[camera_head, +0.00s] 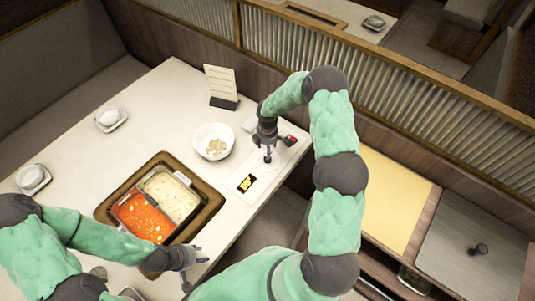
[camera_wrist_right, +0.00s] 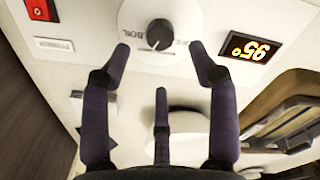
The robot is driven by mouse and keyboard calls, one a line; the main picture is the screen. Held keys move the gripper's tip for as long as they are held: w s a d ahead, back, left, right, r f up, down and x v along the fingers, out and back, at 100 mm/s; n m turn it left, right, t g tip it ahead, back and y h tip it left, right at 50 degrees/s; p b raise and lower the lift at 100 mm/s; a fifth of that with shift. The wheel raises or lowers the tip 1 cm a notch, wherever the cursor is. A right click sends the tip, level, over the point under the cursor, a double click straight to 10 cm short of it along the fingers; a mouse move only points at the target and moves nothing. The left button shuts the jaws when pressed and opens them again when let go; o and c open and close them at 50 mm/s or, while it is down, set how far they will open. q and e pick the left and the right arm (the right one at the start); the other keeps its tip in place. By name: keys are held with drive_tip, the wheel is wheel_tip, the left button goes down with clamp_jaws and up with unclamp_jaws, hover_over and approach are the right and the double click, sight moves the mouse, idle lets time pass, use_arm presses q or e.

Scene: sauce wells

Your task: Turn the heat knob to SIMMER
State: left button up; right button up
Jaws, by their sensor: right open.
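The heat knob (camera_wrist_right: 159,33) is a dark round knob on a pale round dial plate (camera_wrist_right: 190,15) in the right wrist view. A label BOIL shows upside down beside it; I cannot read a SIMMER label. A light pointer line on the knob points toward the picture's bottom. My right gripper (camera_wrist_right: 161,54) is open, its fingers spread to either side of the knob and apparently apart from it. In the head view the right gripper (camera_head: 268,152) is over the dial at the table's right edge and hides the knob. My left gripper (camera_head: 193,270) is open and empty near the front edge.
A divided hot pot (camera_head: 155,205) with red and pale broth, a white bowl (camera_head: 213,141) and a menu stand (camera_head: 222,87) are on the table.

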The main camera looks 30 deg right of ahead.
drive_tip(key=shift+r, duration=2.65)
use_arm(q)
drive_tip(key=shift+s, duration=0.1)
use_arm(e)
drive_tip(key=shift+s+f, duration=0.1)
